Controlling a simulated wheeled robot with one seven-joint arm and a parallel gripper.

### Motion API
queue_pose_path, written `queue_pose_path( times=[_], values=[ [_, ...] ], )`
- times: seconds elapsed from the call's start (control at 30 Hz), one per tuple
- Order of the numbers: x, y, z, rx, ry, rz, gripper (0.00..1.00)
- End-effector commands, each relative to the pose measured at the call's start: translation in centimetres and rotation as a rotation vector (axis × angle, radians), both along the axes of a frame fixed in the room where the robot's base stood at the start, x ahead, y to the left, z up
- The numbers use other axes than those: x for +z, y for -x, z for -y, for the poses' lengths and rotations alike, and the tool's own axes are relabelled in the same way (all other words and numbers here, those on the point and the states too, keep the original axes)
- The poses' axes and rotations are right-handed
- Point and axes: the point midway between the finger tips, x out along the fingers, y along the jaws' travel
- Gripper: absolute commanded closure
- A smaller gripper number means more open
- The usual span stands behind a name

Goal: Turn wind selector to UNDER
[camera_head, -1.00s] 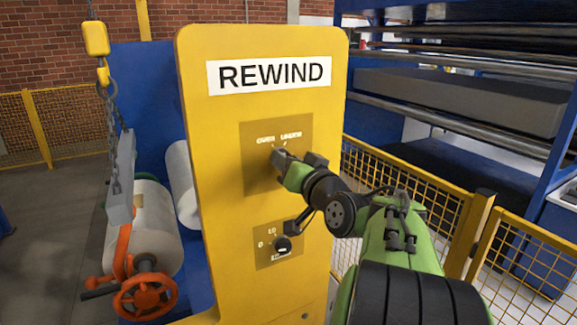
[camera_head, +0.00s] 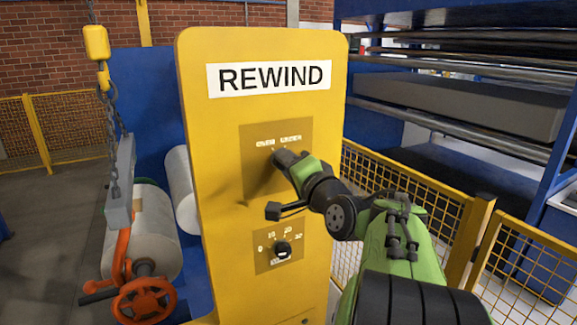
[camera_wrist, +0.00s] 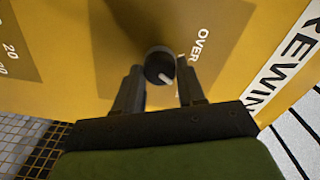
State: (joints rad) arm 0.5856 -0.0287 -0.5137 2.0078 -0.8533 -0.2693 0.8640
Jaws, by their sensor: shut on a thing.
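The wind selector is a round black knob with a white pointer mark, seen in the wrist view (camera_wrist: 158,65). It sits on the brown plate (camera_head: 252,140) of the yellow REWIND panel (camera_head: 225,140), below the OVER and UNDER labels. The pointer slants to the lower right in the wrist view, away from OVER (camera_wrist: 198,46) and toward the UNDER side. UNDER is hidden there by my gripper but shows in the head view (camera_head: 291,138). My gripper (camera_wrist: 160,70) has one finger on each side of the knob and is shut on it. In the head view, my gripper (camera_head: 280,158) mostly hides the knob.
A second dial with numbers (camera_head: 282,247) sits lower on the panel. A white roll and an orange handwheel (camera_head: 144,300) are at the left, below a hanging chain hoist (camera_head: 97,40). Yellow mesh fencing (camera_head: 425,200) and blue racking are at the right.

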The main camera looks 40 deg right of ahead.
Motion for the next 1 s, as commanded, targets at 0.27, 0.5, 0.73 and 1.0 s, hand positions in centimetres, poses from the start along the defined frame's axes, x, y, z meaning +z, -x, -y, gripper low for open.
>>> queue_pose_path(
  times=[0.27,0.5,0.73,1.0],
  values=[
    [-0.07,-0.01,-0.01,0.000,-0.033,0.007,0.91],
    [-0.08,-0.01,-0.01,0.000,-0.033,0.007,0.91],
    [-0.07,-0.01,0.00,0.001,-0.032,0.008,0.36],
    [-0.03,0.06,-0.01,0.000,-0.031,0.009,0.35]
  ],
)
